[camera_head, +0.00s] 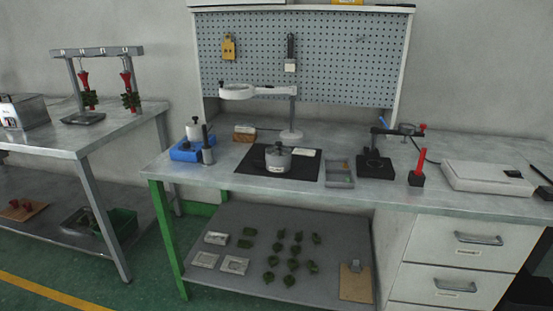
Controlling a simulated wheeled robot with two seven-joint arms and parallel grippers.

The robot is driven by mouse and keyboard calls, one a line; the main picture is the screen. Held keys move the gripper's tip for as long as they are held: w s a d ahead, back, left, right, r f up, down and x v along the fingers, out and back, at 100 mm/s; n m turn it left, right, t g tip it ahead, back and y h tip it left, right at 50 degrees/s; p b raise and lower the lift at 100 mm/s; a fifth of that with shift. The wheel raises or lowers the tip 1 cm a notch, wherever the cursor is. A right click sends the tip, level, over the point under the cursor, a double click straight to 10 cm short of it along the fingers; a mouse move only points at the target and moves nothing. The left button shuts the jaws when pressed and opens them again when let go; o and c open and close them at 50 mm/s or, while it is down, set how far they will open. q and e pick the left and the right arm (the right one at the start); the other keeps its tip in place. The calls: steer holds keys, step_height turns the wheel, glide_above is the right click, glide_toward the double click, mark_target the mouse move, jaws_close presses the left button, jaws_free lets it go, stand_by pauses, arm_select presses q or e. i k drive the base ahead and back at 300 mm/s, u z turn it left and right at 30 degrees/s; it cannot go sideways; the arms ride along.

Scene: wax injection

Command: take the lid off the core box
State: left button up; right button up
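A flat, pale, closed box (487,178) lies on the right part of the workbench; it looks like the core box, but I cannot read any label. Its top is flat and appears to be in place. A small round metal pot (278,158) with a lid and a dark knob stands on a black mat at the bench's middle. Neither of my grippers is in view, and nothing touches the box or the pot.
The bench (225,176) also holds a magnifier lamp (291,133), a blue device (186,150), a compartment tray (340,174), a black stand (374,165) and a red upright tool (420,165). Several green pieces lie on the lower shelf (225,268). A side table (85,137) stands left.

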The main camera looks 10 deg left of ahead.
mark_target(278, 154)
steer(key=k, duration=0.25)
steer(key=u, duration=0.9)
steer(key=i, duration=1.35)
steer(key=z, duration=0.4)
